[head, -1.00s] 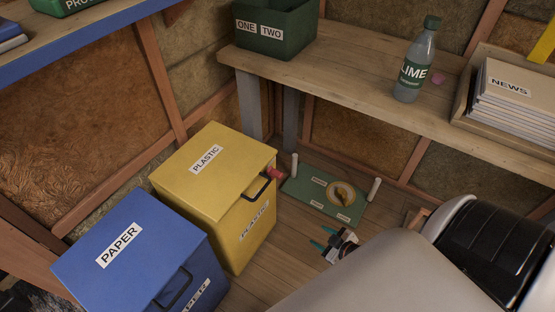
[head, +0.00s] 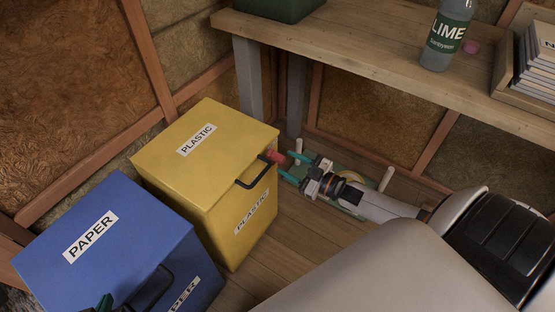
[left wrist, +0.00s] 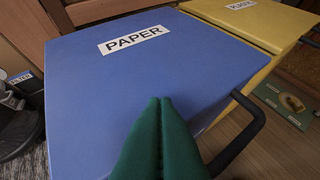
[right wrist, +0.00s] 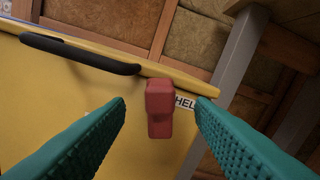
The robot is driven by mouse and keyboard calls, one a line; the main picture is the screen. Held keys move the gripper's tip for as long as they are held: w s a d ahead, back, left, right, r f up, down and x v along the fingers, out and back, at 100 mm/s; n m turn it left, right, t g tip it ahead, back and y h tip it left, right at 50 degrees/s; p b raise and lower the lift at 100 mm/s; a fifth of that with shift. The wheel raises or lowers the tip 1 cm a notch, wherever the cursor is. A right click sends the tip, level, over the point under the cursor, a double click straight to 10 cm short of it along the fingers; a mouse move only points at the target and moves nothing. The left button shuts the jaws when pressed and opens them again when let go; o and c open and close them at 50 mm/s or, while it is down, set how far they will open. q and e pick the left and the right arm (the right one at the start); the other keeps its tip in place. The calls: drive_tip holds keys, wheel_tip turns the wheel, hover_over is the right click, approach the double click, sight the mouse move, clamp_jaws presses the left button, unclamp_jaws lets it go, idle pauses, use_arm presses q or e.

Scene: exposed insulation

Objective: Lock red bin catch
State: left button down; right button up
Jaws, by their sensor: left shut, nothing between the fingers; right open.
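The red catch (head: 273,156) is on the right side of the yellow PLASTIC bin (head: 180,147), near the lid edge and beside the black handle (head: 252,172). In the right wrist view the red catch (right wrist: 159,108) hangs upright below the lid edge, between and beyond the fingertips. My right gripper (head: 291,167) is open and points at the catch from the right; its teal fingers (right wrist: 160,112) do not appear to touch it. My left gripper (head: 104,304) is shut and empty in front of the blue PAPER bin (head: 110,225); its green fingertips (left wrist: 160,104) show in the left wrist view.
A wooden bench (head: 330,50) with a LIME bottle (head: 447,38) and a box of papers (head: 512,92) runs above the catch on the right. A grey bench leg (head: 249,77) stands behind the yellow bin. A green board (left wrist: 283,103) lies on the floor.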

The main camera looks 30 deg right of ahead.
sight(279, 155)
use_arm(q)
drive_tip(key=shift+w+d+r+t+h+b, duration=0.25)
drive_tip(key=shift+w+d+r+t, duration=0.1)
drive_tip(key=shift+w+r+t, duration=0.45)
drive_tip(key=shift+w+d+r+t+h+b, duration=0.1)
drive_tip(key=shift+w+d+r+t+h, duration=0.2)
drive_tip(key=shift+w+r+t, duration=0.5)
use_arm(e)
drive_tip(key=shift+x, duration=2.35)
use_arm(q)
drive_tip(key=shift+s, duration=0.1)
use_arm(e)
drive_tip(key=c, duration=1)
use_arm(q)
drive_tip(key=s+f+g, duration=0.1)
drive_tip(key=s+a+f+g+y+p, duration=0.1)
drive_tip(key=s+f+g, duration=0.1)
drive_tip(key=s+a+f+g, duration=0.1)
drive_tip(key=shift+s+f, duration=0.15)
drive_tip(key=shift+s, duration=0.1)
use_arm(e)
drive_tip(key=m, duration=0.1)
drive_tip(key=d+m, duration=0.1)
drive_tip(key=m, duration=0.1)
drive_tip(key=shift+w+r, duration=0.1)
drive_tip(key=shift+w, duration=0.1)
use_arm(q)
drive_tip(key=shift+d, duration=0.1)
use_arm(e)
drive_tip(key=o, duration=1)
